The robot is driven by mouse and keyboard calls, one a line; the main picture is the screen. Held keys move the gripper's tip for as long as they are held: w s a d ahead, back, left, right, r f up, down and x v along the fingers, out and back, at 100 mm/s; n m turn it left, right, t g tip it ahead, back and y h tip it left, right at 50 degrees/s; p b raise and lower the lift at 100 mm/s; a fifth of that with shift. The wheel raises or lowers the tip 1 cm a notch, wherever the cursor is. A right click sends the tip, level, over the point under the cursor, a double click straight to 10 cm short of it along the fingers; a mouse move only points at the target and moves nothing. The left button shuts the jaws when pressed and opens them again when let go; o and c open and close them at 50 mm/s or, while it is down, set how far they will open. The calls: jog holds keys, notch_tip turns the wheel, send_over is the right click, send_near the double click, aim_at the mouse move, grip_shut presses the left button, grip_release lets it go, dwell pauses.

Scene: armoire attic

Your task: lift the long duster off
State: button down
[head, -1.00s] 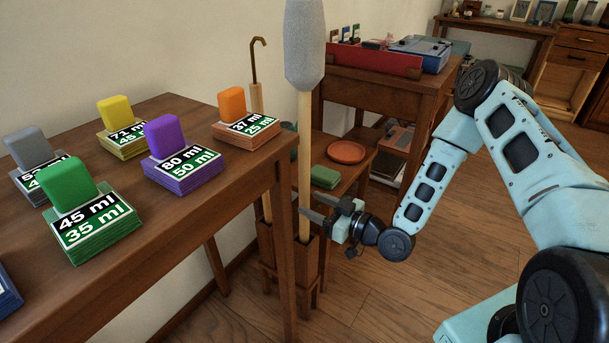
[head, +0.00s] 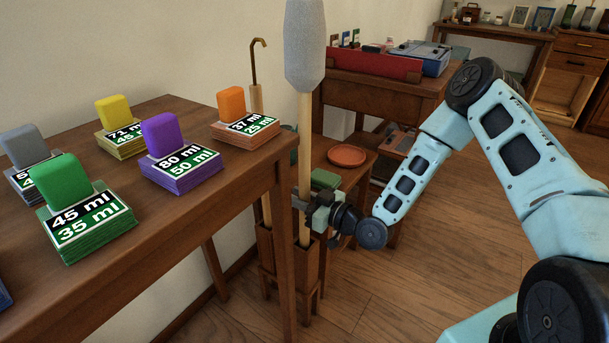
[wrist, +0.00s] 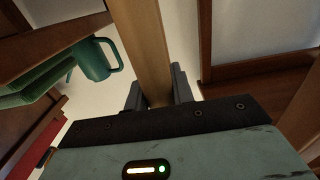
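The long duster has a grey fluffy head (head: 306,50) and a pale wooden handle (head: 305,140). It stands upright, its lower end inside a wooden stand (head: 307,268). My gripper (head: 303,203) is at the lower handle, just above the stand. In the wrist view, the handle (wrist: 145,45) runs between the two fingers (wrist: 158,88), which lie close against both its sides with no clear gap. The gripper looks shut on it. The handle's bottom is hidden in the stand.
A hooked cane (head: 256,80) stands left of the duster. A table (head: 230,170) with coloured card stacks is close on the left. A shelf unit with an orange plate (head: 346,155) and green stack (head: 325,179) stands behind. The floor at right is free.

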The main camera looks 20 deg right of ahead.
notch_tip(320, 180, up, 28)
jog(key=p, duration=0.8)
dwell(0.6)
